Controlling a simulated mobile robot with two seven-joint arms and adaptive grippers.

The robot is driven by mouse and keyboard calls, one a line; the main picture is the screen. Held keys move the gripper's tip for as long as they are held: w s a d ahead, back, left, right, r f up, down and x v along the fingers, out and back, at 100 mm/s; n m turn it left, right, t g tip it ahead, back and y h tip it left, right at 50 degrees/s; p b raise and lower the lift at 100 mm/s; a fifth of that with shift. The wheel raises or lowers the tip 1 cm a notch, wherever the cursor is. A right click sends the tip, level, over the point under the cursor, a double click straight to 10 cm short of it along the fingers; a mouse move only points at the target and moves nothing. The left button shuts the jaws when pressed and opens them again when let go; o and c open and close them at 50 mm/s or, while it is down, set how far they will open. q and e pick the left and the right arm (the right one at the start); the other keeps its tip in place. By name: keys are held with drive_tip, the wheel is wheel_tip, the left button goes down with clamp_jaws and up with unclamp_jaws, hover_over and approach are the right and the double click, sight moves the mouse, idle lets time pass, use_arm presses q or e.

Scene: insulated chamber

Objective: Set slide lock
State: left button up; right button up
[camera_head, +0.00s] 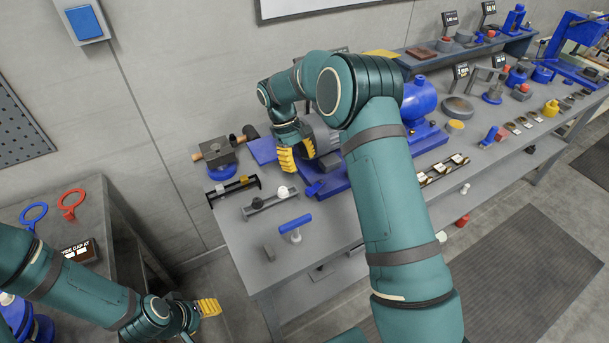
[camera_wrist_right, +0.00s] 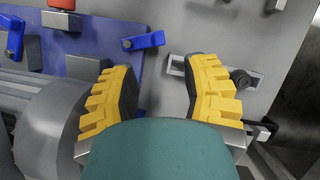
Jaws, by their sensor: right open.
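In the right wrist view the black knob (camera_wrist_right: 240,78) shows just right of the right finger, and that finger covers part of the grey rail (camera_wrist_right: 176,65). My right gripper (camera_head: 296,157) is open and empty, above the bench and behind the rail in the head view. Its two yellow fingers are apart in the wrist view (camera_wrist_right: 158,72). My left gripper (camera_head: 209,307) is low at the left, away from the rail; its finger gap is unclear.
A dark rail with a yellow block (camera_head: 244,180) lies beside the knobbed rail. A blue-handled T-shaped piece (camera_head: 295,224) is in front. A grey motor-like machine on a blue base (camera_head: 334,182) stands close to my right gripper. A side bench (camera_head: 103,220) is at left.

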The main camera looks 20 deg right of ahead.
drive_tip(key=shift+v, duration=1.4)
